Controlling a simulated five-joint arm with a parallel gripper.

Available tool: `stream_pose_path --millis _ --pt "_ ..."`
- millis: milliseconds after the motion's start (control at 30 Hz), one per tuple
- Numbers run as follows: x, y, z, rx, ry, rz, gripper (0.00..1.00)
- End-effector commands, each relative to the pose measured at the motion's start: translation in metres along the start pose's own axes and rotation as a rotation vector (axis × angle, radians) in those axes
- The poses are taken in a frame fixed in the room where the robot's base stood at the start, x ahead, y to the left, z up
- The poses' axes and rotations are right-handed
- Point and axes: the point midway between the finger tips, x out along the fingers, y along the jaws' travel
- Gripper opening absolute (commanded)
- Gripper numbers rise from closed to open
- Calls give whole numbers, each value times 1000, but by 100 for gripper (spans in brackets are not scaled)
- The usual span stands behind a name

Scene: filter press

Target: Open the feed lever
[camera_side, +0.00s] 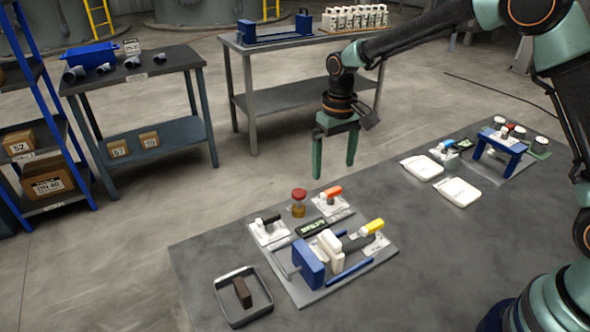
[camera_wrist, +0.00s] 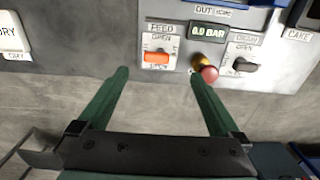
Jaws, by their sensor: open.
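The feed lever has an orange handle (camera_wrist: 156,57) on a white plate marked FEED, with OPEN printed above the handle and a blurred word below it. In the side view the orange handle (camera_side: 333,190) sits at the back of the press panel. My gripper (camera_side: 333,170) points down with its two green fingers spread and nothing between them. In the wrist view my gripper (camera_wrist: 160,77) has the handle just beyond the fingertips, in line with the gap. The fingers appear to be above the panel, not touching the handle.
A black lever (camera_side: 270,218) and a yellow lever (camera_side: 376,226) are on the same panel. The gauge (camera_wrist: 209,31) reads 0.0 BAR. White trays (camera_side: 458,192) lie to the right.

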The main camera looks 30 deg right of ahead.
Motion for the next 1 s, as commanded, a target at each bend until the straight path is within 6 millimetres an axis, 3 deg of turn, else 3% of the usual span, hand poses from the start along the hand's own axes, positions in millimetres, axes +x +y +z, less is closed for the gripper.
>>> stream_pose_path --millis 100,333,500,800,1000 --pt "25 0 1 0 -5 1 100" --pt "58 0 1 0 -2 0 100" --pt "68 0 0 0 -1 0 100" --pt "69 0 0 0 1 0 100" --pt "69 0 0 0 1 0 24"
